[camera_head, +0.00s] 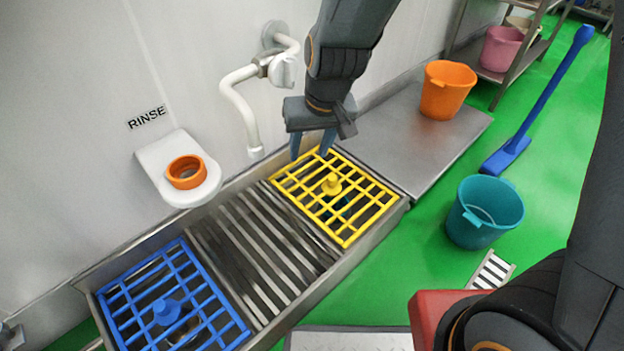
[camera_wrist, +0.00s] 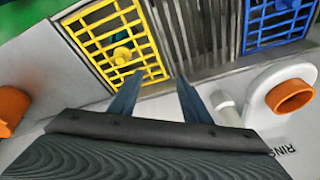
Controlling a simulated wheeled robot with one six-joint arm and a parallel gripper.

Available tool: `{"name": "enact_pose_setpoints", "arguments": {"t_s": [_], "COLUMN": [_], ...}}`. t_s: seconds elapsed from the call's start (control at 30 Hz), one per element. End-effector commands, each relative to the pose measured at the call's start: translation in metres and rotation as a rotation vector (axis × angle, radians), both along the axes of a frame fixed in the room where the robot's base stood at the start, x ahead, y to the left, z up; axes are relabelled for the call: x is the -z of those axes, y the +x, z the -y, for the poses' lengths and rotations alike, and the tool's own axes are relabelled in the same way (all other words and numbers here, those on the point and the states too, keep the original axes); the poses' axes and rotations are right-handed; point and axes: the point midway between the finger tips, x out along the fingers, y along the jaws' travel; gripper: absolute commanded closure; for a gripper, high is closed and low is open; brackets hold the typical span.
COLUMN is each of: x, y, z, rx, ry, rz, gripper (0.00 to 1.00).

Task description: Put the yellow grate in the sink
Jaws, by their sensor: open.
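The yellow grate (camera_head: 353,205) lies flat at the right end of the metal sink (camera_head: 318,301) in the head view, with a round yellow knob at its middle. It also shows in the wrist view (camera_wrist: 101,50), at the upper left. My gripper (camera_head: 311,154) is open and empty, with its fingers pointing down above the wall-side edge of the grate. In the wrist view my fingers (camera_wrist: 155,95) are spread, and the left one overlaps the edge of the grate in the picture. I cannot tell whether they touch it.
A blue grate (camera_head: 205,308) lies at the sink's left end, with metal slats (camera_head: 262,250) between. A white tap (camera_head: 240,100) hangs from the wall behind. An orange bucket (camera_head: 446,92) stands on the metal surface at right. A teal bucket (camera_head: 483,213) stands on the green floor.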

Motion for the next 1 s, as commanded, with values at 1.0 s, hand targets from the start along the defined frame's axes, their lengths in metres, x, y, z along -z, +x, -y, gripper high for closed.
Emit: {"name": "enact_pose_setpoints", "arguments": {"t_s": [1.0], "x": [-0.131], "y": [-0.211], "z": [0.012], "rx": [-0.223], "ry": [-0.012], "rz": [-0.186], "gripper": [0.56]}}
